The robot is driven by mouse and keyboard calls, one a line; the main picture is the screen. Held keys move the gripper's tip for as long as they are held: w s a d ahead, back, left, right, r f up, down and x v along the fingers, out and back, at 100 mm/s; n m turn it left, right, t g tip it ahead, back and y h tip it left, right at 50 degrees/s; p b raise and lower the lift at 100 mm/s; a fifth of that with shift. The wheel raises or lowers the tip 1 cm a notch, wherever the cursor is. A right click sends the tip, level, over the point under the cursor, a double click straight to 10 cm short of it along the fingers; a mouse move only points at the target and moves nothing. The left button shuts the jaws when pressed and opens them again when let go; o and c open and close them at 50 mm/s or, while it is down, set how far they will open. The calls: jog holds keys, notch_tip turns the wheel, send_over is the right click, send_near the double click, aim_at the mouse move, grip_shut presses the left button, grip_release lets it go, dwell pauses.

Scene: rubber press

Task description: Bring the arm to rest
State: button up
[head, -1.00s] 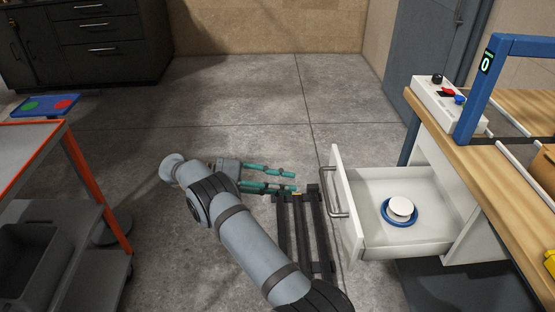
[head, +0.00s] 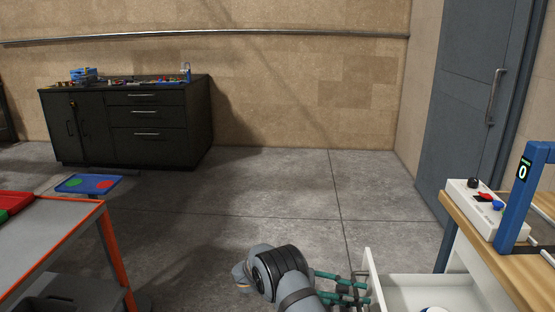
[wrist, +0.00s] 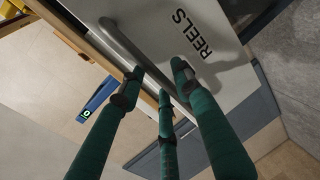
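My gripper (head: 343,287) is low in the head view, near the bottom edge, just left of the open white drawer (head: 450,290). In the wrist view, the green fingers of my gripper (wrist: 158,85) are spread apart with nothing between them. Beyond them is the drawer's front (wrist: 215,35), lettered "REELS", with its bar handle (wrist: 125,50). The fingers look close to the handle, but I cannot tell whether they touch it. A blue and white round thing (head: 434,309) in the drawer is mostly cut off by the bottom edge.
A wooden-topped bench (head: 535,280) with a control box (head: 475,207) and a blue frame (head: 522,205) stands at the right. A grey cart (head: 50,235) with orange edges is at the left. A dark cabinet (head: 130,125) stands at the back. The middle floor (head: 250,200) is clear.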

jog(key=shift+d+f, duration=0.1)
jog(key=shift+d, duration=0.4)
